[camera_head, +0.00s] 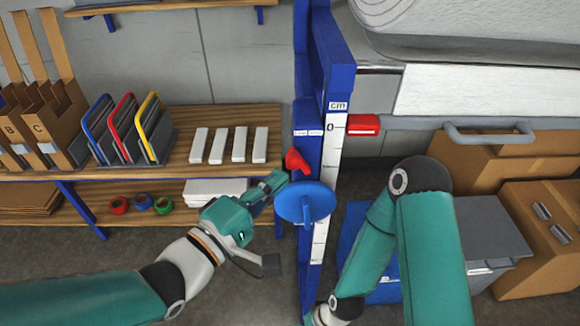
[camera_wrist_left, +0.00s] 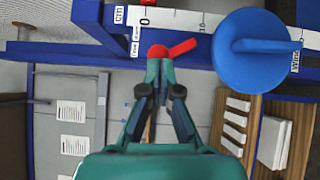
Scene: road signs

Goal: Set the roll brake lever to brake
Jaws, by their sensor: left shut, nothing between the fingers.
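The red roll brake lever (camera_head: 294,160) sits on the blue upright, above the blue disc (camera_head: 305,203) with its handle. In the left wrist view the lever (camera_wrist_left: 181,47) has a round hub, and its arm points right and slightly up, toward the disc's side. Two small white labels (camera_head: 307,133) sit above the lever in the head view; their text is too small to read. My left gripper (camera_head: 279,178) is shut and empty; its tips (camera_wrist_left: 160,66) are right at the lever's hub. I cannot tell whether they touch. My right gripper is out of view.
A white cm scale (camera_head: 328,160) runs down the upright, with a red block (camera_head: 363,125) to its right. A wooden shelf (camera_head: 225,118) with white blocks and coloured folders stands left. Cardboard boxes (camera_head: 480,160) and a grey bin (camera_head: 490,235) stand right.

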